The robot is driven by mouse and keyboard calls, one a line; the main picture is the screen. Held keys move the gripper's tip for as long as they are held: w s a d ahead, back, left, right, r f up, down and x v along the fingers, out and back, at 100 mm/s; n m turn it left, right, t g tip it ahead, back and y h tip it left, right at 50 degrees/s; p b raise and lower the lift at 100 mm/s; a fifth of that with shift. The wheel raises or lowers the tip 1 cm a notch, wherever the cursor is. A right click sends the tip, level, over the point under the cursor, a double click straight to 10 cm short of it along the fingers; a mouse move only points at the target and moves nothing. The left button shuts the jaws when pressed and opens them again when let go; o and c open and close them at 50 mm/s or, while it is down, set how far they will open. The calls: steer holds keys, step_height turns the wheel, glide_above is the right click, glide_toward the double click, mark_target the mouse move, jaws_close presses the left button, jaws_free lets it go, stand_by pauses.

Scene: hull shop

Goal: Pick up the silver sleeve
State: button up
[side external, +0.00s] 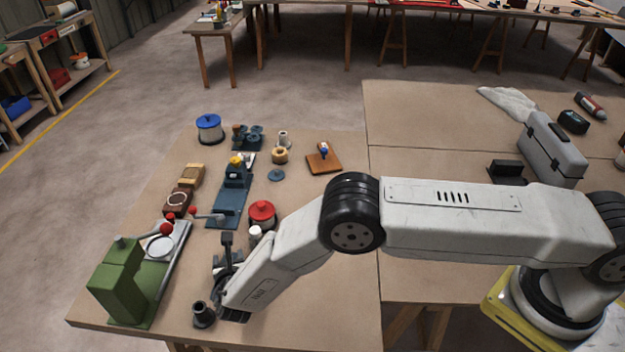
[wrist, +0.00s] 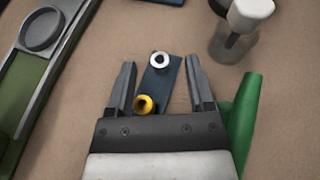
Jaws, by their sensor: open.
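The silver sleeve (wrist: 160,68), a short ring with a dark hole, stands on the far end of a small dark-blue plate (wrist: 162,84) in the wrist view. A yellow, brass-looking sleeve (wrist: 145,106) stands on the same plate, nearer my gripper's palm. My gripper (wrist: 160,76) is open, one finger on each side of the plate, with the silver sleeve between the fingertips in the picture. I cannot tell the height of the fingers over it. In the side view my gripper (side external: 224,272) is low over the table's front left, and I cannot make out the silver sleeve there.
A green machine (side external: 118,280) stands left of my gripper. A dark flared cup (side external: 203,315) is close in front. Red-lidded tin (side external: 262,213) and blue fixtures (side external: 233,190) stand behind.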

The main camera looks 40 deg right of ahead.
steer(key=shift+x, duration=0.8)
jaws_close()
